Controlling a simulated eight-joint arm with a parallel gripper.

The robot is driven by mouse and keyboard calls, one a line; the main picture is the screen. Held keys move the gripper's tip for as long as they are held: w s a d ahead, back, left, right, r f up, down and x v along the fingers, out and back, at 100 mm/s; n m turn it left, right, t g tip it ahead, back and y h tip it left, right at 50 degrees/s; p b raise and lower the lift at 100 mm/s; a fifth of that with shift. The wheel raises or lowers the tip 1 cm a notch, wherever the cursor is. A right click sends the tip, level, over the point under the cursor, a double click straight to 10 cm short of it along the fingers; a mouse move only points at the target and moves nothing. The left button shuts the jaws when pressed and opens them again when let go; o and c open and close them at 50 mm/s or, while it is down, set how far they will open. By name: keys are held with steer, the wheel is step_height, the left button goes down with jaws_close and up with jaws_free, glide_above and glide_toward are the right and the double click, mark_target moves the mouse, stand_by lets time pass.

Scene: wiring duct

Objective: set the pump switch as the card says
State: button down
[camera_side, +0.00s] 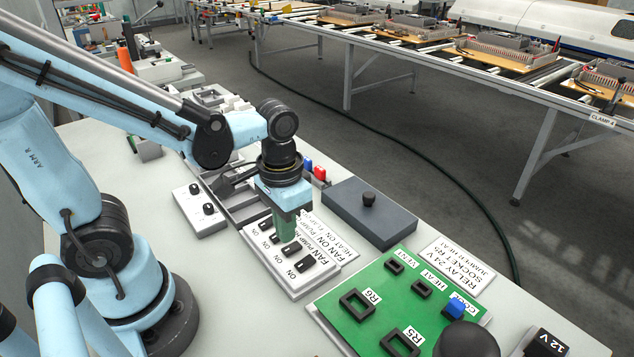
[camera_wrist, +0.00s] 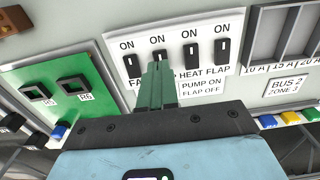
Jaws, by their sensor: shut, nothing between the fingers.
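The white switch panel (camera_wrist: 115,42) has a row of dark switches, each marked ON above. The pump switch (camera_wrist: 158,54), second from the left in the wrist view, is partly hidden behind my fingers; I cannot tell its setting. My gripper (camera_wrist: 156,66) is shut and empty, its green fingertips at this switch; contact is unclear. In the side view my gripper (camera_side: 285,238) points down over the panel (camera_side: 283,274). The card (camera_wrist: 203,88) reads PUMP ON and FLAP OFF on its right half; my fingers hide its left. The side view card (camera_side: 325,238) also shows FAN ON and HEAT ON.
A green board (camera_side: 390,290) with R5 and R6 sockets stands beside the panel. A grey box with a black knob (camera_side: 368,212) stands behind the card.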

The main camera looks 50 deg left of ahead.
steer(key=shift+r, duration=2.05)
steer(key=shift+w+a+r+t, duration=0.4)
steer(key=shift+w+r+t, duration=0.2)
steer(key=shift+t, duration=0.6)
steer(key=shift+w+a+r+t, duration=0.4)
steer(key=shift+w+t, duration=0.25)
steer(key=shift+t, duration=0.55)
steer(key=shift+w+a+r+t, duration=0.35)
steer(key=shift+w+r+t, duration=0.25)
steer(key=shift+t, duration=0.6)
step_height(320, 180, up, 4)
steer(key=n+g, duration=0.7)
steer(key=n, duration=1.1)
glide_above(288, 247)
steer(key=s, duration=0.1)
steer(key=shift+s+d, duration=0.15)
